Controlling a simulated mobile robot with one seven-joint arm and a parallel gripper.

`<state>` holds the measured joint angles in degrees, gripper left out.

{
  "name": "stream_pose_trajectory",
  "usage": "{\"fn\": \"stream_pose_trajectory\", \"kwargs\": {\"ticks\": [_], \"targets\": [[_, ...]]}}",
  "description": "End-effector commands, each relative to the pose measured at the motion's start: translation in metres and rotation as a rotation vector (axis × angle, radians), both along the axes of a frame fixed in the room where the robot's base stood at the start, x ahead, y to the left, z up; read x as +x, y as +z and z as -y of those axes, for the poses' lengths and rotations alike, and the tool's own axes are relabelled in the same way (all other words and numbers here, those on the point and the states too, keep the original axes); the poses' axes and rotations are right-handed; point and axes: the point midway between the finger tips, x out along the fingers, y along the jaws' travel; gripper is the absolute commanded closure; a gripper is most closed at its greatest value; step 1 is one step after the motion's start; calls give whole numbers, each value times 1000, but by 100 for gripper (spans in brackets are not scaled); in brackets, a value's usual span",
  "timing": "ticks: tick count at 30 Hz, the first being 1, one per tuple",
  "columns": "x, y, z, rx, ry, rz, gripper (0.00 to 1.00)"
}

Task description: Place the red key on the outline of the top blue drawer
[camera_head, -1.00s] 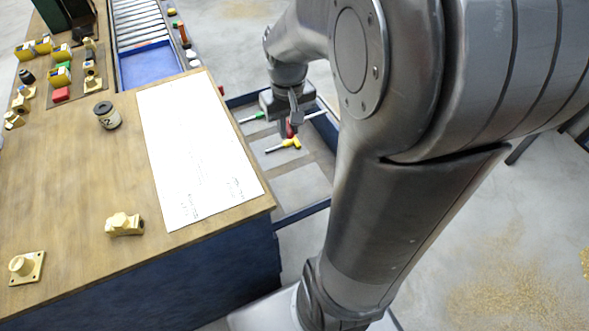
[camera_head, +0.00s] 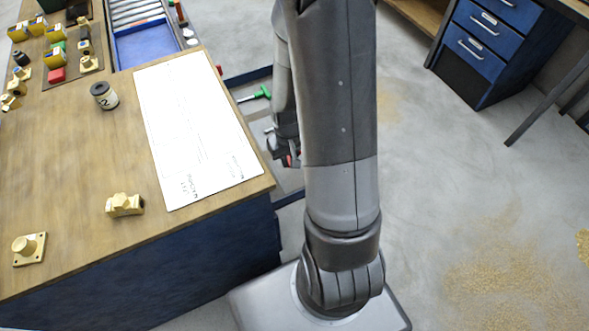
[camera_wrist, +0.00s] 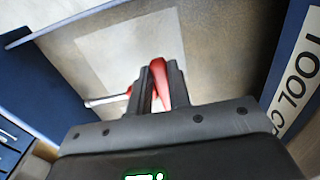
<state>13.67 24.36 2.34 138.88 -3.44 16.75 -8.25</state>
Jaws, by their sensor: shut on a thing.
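The red key shows in the wrist view with its red handle (camera_wrist: 160,85) between my two fingers and its thin silver shaft (camera_wrist: 103,100) pointing left. My gripper (camera_wrist: 156,88) is shut on it, above the grey drawer floor. A paler rectangular patch (camera_wrist: 125,45) lies on that floor beyond the key. I cannot tell whether the key touches the floor. In the head view, my gripper (camera_head: 288,158) is over the open blue drawer (camera_head: 248,76), mostly behind my arm, with a bit of red showing. A green-handled key (camera_head: 262,92) lies in the drawer.
A wooden workbench (camera_head: 75,165) with a white sheet (camera_head: 195,140) stands left of the drawer. A blue drawer unit (camera_head: 480,50) stands at the upper right. A "TOOL" label (camera_wrist: 300,75) marks a blue panel.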

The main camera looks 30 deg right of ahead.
Motion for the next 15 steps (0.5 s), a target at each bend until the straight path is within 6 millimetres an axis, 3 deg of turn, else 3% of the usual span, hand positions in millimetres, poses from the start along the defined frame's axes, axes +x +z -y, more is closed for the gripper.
{"fn": "stream_pose_trajectory", "kwargs": {"ticks": [6, 15], "targets": [[-1, -31, 0, 1, 1, -3, 100], [-1, -52, 0, 1, 0, -4, 100]]}}
